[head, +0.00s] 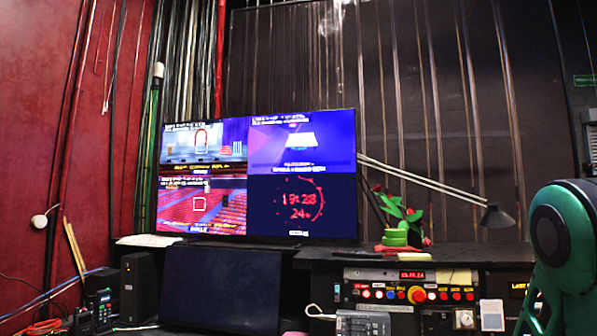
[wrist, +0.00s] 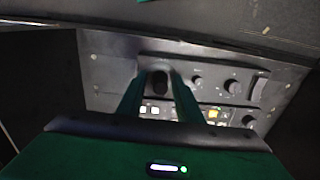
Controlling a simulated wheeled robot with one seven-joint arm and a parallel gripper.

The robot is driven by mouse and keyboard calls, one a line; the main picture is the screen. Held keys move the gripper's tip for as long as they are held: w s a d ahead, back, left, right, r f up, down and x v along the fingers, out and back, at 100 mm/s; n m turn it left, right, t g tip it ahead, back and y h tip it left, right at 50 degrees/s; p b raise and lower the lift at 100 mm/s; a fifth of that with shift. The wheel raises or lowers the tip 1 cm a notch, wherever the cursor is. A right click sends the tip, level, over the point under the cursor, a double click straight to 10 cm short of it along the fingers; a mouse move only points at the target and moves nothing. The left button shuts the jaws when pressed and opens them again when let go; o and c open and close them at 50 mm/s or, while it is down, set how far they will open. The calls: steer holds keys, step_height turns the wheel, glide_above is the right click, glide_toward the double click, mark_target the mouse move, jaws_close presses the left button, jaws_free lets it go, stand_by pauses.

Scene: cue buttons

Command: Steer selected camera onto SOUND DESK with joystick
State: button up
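The joystick (wrist: 160,83) is a short dark stick on a grey control panel (wrist: 103,75) in the wrist view. My gripper (wrist: 159,77) is over the panel, with one green finger on each side of the stick. Whether the fingers press on it cannot be made out. In the head view a monitor (head: 258,178) shows four pictures. The upper left has a pale frame mark and an orange text line, the upper right a white shape on blue. The lower left shows red seats with a white square, the lower right a red clock. Captions are too small to read.
Knobs (wrist: 232,87) and small lit buttons sit on the panel right of and below the joystick. A dark screen (head: 220,288) stands below the monitor.

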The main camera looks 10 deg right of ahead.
steer(key=shift+r, duration=0.1)
steer(key=shift+r, duration=3.65)
steer(key=shift+s+r, duration=0.1)
steer(key=s+r+m, duration=0.1)
steer(key=s+r, duration=0.4)
steer(key=s, duration=0.3)
steer(key=s+r+m, duration=0.1)
steer(key=s+r, duration=0.4)
steer(key=s, duration=0.3)
steer(key=shift+a+m, duration=0.15)
steer(key=shift+m, duration=0.25)
